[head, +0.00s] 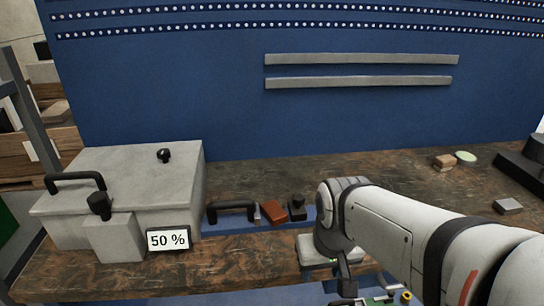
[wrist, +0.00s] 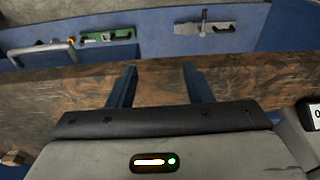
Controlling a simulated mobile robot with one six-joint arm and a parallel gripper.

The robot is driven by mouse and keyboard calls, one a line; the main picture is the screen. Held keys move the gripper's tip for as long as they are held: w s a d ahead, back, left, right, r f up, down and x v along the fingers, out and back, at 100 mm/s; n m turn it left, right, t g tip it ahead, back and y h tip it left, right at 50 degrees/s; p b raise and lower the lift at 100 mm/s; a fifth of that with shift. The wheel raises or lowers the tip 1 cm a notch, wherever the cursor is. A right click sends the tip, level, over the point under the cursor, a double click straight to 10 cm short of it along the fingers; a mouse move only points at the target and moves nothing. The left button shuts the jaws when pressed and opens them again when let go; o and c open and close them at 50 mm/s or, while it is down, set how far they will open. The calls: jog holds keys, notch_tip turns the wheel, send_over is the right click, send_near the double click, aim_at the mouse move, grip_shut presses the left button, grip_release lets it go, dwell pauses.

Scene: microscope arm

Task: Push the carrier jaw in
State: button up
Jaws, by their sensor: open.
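My gripper (wrist: 158,70) is open, with its two dark blue fingers apart and nothing between them. In the wrist view the fingers lie over the brown bench top. Beyond them, on a blue panel, is a grey metal fitting with a black handle (wrist: 205,27); I cannot tell for certain whether it is the carrier jaw. A green fitting (wrist: 104,36) sits to its left on the same panel. The gripper is apart from both. In the head view my arm hides part of the bench front, and the green fitting (head: 378,301) shows only at the bottom edge.
A grey box (head: 130,175) with black handle and knobs stands at the left, with a 50 % display (head: 168,240) by it. A black handle (head: 231,208) and a red-brown block (head: 273,212) lie mid-bench. A bent metal bar (wrist: 45,48) rises at the wrist view's left.

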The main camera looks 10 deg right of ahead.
jog(key=shift+o, duration=0.2)
jog(key=w+r+n+g+p, duration=0.1)
jog(key=w+r+p, duration=0.7)
jog(key=w+p, duration=0.1)
jog(key=shift+a+r+p, duration=0.2)
jog(key=shift+a+p, duration=0.05)
jog(key=shift+p, duration=0.15)
jog(key=n+g+p, duration=0.1)
jog(key=n+p, duration=0.1)
jog(key=p, duration=0.7)
send_near(299, 197)
jog(key=shift+s, duration=0.4)
jog(key=shift+w+f+p, duration=0.15)
jog(key=shift+w+p, duration=0.15)
jog(key=shift+p, duration=0.05)
jog(key=shift+w+f, duration=0.15)
jog(key=shift+f, duration=0.1)
notch_tip(299, 197, down, 8)
jog(key=shift+r+p, duration=0.15)
jog(key=shift+p, duration=0.45)
jog(key=shift+c, duration=0.2)
grip_shut()
